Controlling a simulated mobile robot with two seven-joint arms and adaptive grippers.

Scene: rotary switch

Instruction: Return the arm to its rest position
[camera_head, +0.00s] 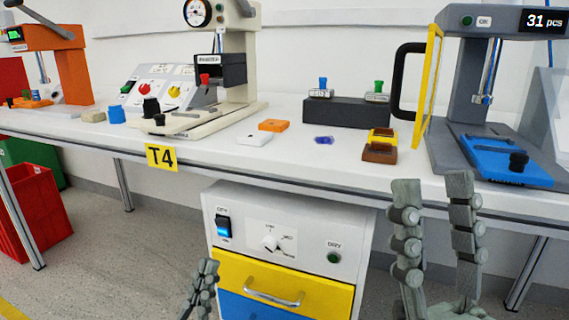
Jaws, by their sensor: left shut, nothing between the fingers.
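The rotary switch (269,243) is a small white knob on a labelled plate on the front of the grey cabinet (350,215) under the table. A blue lit rocker switch (223,227) is to its left and a green round button (333,257) to its right. My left gripper (208,266) is at the bottom, below and left of the knob, apart from it, shut and empty; its lower part is cut off by the picture edge. My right gripper (432,187) is upright at the lower right, open, with nothing between its fingers.
The table (215,150) with a T4 sign runs across above the cabinet. It bears a grey press (470,100), an orange press (70,70), a control box (145,95) and small coloured parts. A yellow drawer (315,290) is below the knob. A red crate (40,200) stands on the left.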

